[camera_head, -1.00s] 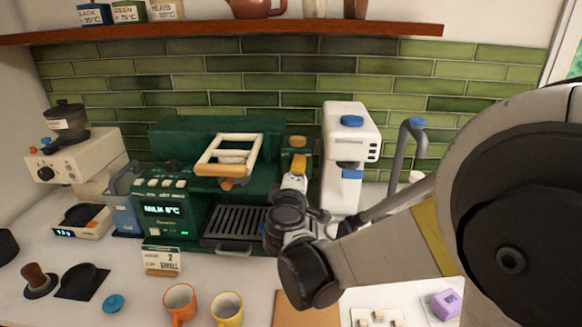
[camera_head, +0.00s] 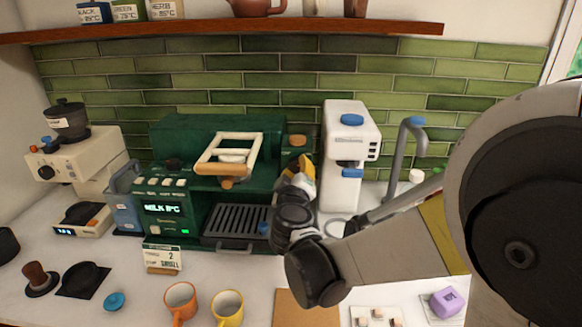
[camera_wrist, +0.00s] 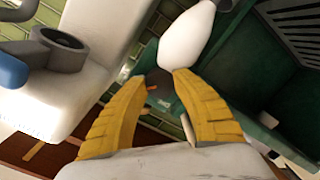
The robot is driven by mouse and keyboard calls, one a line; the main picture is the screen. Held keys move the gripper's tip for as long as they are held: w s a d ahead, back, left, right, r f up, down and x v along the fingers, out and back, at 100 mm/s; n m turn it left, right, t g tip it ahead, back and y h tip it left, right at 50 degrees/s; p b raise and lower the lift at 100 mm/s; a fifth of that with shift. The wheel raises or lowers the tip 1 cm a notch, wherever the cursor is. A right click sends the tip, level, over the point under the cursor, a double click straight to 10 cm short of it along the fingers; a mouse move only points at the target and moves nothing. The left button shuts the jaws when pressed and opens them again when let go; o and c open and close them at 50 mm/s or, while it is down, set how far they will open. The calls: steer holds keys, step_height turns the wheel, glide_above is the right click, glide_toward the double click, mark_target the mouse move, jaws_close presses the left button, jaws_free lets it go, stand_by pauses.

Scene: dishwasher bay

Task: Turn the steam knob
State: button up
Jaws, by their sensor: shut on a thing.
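The green coffee machine (camera_head: 170,180) stands on the counter with a lit display reading "MILK 8°C". My gripper (camera_head: 300,163) is at the machine's right front side, below a tan piece on its top right corner. In the wrist view its yellow fingers (camera_wrist: 163,82) close on a small dark knob (camera_wrist: 158,86) with an orange mark, which I take for the steam knob. A pale rounded piece (camera_wrist: 187,38) lies just beyond the fingertips. In the head view my gripper and wrist hide the knob.
A white appliance (camera_head: 345,180) with a blue cap stands close to the right of my gripper. An orange mug (camera_head: 180,300) and a yellow mug (camera_head: 227,306) stand at the front. A price card (camera_head: 162,257) stands before the machine. A grey tap (camera_head: 405,150) rises at right.

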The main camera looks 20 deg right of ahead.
stand_by(0.3)
steer(key=o, duration=1.2)
steer(key=v, duration=1.2)
